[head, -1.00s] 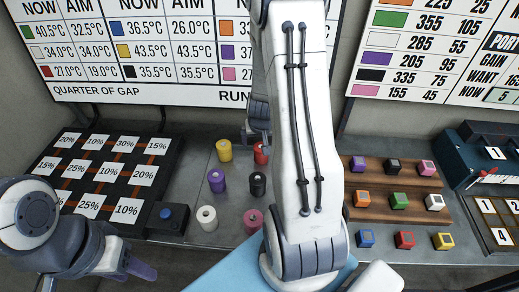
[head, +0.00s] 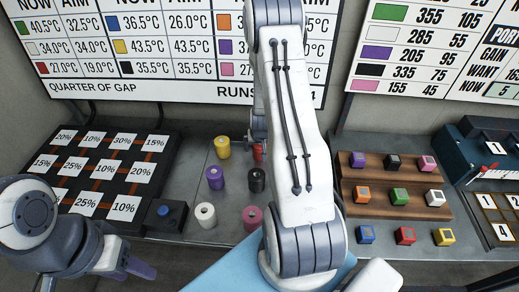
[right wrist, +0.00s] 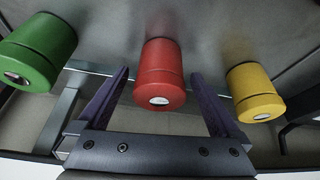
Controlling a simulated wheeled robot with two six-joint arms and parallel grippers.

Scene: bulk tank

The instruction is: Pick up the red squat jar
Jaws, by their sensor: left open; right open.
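In the right wrist view the red squat jar (right wrist: 158,62) shows large between the two dark purple fingers of my right gripper (right wrist: 160,75). Those fingers are open, one on either side of the jar's lid end, with a gap on both sides. In the head view the right fingertips are hidden behind the arm. My left gripper (head: 138,268) is open and empty at the lower left, away from the jar.
A green jar (right wrist: 38,50) and a yellow jar (right wrist: 256,92) flank the red one. The yellow (head: 222,147), purple (head: 215,177), black (head: 256,180), white (head: 205,215) and pink (head: 252,218) jars share the bench. A wooden rack (head: 350,185) of coloured blocks lies right.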

